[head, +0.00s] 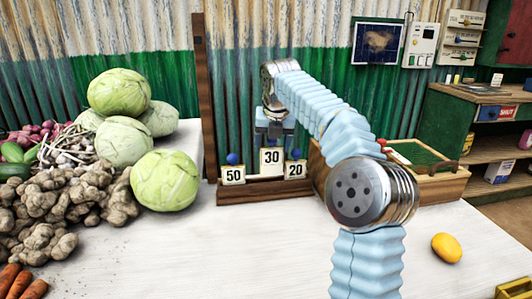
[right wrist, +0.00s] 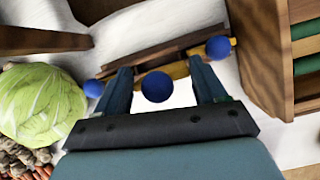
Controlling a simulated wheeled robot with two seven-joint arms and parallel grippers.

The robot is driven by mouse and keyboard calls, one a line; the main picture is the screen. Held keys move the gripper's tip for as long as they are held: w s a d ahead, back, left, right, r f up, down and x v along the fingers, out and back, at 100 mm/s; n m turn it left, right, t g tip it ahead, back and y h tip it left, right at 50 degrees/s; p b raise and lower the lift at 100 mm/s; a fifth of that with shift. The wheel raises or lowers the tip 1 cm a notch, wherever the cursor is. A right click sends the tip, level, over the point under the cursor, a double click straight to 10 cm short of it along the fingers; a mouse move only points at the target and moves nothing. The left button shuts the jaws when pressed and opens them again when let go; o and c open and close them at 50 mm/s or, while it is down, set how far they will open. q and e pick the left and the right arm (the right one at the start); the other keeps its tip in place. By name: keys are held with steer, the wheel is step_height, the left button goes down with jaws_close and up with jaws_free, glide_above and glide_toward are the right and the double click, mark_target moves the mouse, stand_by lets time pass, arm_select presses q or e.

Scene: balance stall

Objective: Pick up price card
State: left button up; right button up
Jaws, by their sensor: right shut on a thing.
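Three price cards with blue knobs are at the wooden rack (head: 250,190): the "50" card (head: 233,175) on the left, the "30" card (head: 271,160) in the middle and the "20" card (head: 295,170) on the right. The "30" card sits higher than the other two. My right gripper (head: 275,134) points down over the middle card and is shut on it. In the right wrist view, the middle blue knob (right wrist: 157,86) lies between the fingers, with the other knobs outside them. My left gripper is not in view.
Green cabbages (head: 165,181) and piled roots stand left of the rack. A wooden box with a green inside (head: 428,155) is close on the right. A wooden post (head: 203,95) rises behind. A yellow fruit (head: 446,247) lies at the right. The front middle tabletop is clear.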

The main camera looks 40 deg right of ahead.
steer(key=s+d+r, duration=0.4)
steer(key=s+r, duration=0.7)
steer(key=shift+d, duration=0.4)
